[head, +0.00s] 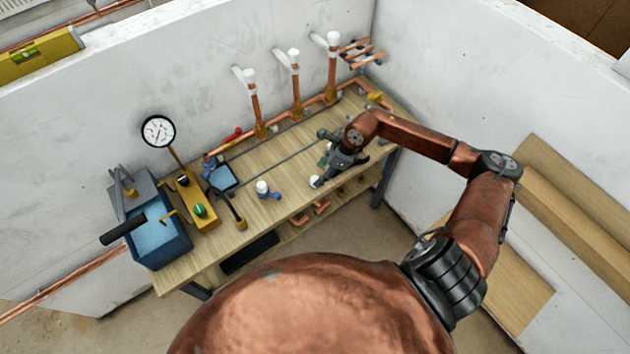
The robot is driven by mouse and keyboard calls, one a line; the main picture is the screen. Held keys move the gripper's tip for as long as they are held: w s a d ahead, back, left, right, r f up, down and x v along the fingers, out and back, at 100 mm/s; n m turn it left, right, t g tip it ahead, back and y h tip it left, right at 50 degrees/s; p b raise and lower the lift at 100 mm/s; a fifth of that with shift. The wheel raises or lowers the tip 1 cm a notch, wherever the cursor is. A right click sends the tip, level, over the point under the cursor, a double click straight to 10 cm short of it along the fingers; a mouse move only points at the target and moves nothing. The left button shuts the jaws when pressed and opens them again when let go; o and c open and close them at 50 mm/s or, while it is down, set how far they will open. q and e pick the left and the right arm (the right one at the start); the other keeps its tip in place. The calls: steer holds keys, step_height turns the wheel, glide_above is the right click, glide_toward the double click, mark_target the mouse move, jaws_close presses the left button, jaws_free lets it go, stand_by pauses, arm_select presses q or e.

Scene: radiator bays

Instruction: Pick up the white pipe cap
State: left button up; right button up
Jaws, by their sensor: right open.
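A small white cap-like piece (315,181) is at the front of the wooden bench, right by a fingertip of my right gripper (324,164). It is too small to tell whether they touch. My right gripper is open and low over the bench, its dark fingers pointing left. Another white cap-shaped piece (262,187) with a blue part beside it stands further left on the bench. White tops also show on the upright copper pipes (293,56) at the back. I cannot tell for sure which piece is the pipe cap. My left gripper is out of view.
White walls close in the back and right.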

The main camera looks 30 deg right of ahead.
mark_target(315, 179)
steer(key=shift+w+d+f, duration=0.1)
steer(key=shift+w+f, duration=0.05)
steer(key=shift+f, duration=0.45)
steer(key=shift+w+d+f, duration=0.1)
steer(key=shift+f, duration=0.5)
steer(key=shift+w+p+x, duration=0.15)
steer(key=shift+p+x, duration=0.1)
steer(key=shift+x, duration=1.1)
steer(key=shift+w+p+x, duration=0.1)
steer(key=shift+p+x, duration=0.15)
steer(key=shift+x, duration=1.1)
steer(key=shift+d, duration=0.1)
steer(key=shift+c, duration=0.5)
steer(key=c, duration=0.9)
steer(key=shift+r, duration=0.1)
